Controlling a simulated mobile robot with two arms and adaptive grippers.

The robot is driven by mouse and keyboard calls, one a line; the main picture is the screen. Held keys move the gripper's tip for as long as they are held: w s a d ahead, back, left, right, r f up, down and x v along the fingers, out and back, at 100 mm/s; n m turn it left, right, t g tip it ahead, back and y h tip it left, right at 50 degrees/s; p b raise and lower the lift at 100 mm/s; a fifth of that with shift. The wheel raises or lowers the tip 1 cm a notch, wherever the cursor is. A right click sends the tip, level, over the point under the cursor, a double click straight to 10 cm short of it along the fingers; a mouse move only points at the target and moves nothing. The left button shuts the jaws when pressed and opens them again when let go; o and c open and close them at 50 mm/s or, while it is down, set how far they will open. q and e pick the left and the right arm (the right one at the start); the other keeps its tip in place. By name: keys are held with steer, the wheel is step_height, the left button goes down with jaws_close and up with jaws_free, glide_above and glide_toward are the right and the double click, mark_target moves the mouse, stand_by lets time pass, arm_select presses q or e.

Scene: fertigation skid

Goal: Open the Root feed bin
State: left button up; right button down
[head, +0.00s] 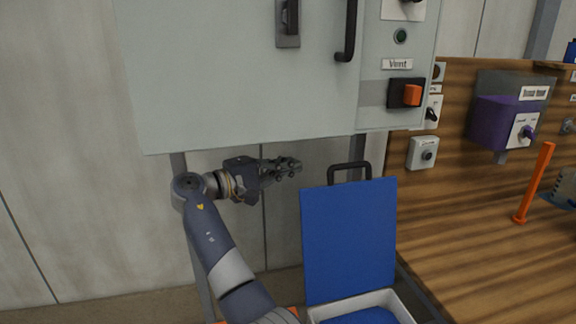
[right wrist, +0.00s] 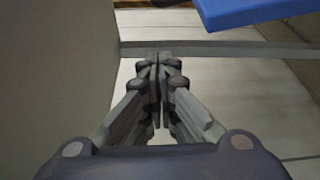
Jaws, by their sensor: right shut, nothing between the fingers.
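A bin with a blue lid (head: 348,240) stands at the bottom centre of the head view. The lid is raised upright, with a dark handle (head: 349,167) along its top edge. Below it shows the pale bin rim (head: 404,306) with blue inside. No name label on the bin can be read. My right gripper (head: 294,167) is shut and empty, just left of the lid's upper corner and apart from it. In the right wrist view its fingers (right wrist: 159,62) are closed together, and a blue edge of the lid (right wrist: 262,9) shows at the upper right. My left gripper is not in view.
A grey cabinet (head: 235,85) hangs just above my right gripper, with black handles and an orange switch (head: 411,95) beside a Vent label. On the right, a wooden bench (head: 470,240) carries an orange lever (head: 534,183) and a purple box (head: 497,121).

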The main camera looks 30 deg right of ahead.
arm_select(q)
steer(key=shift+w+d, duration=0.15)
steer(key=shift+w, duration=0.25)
arm_select(e)
steer(key=s+d, duration=0.3)
steer(key=d, duration=0.3)
steer(key=shift+s+d, duration=0.2)
steer(key=shift+d, duration=0.1)
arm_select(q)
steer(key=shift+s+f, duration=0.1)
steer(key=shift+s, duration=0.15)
arm_select(e)
steer(key=shift+s, duration=0.1)
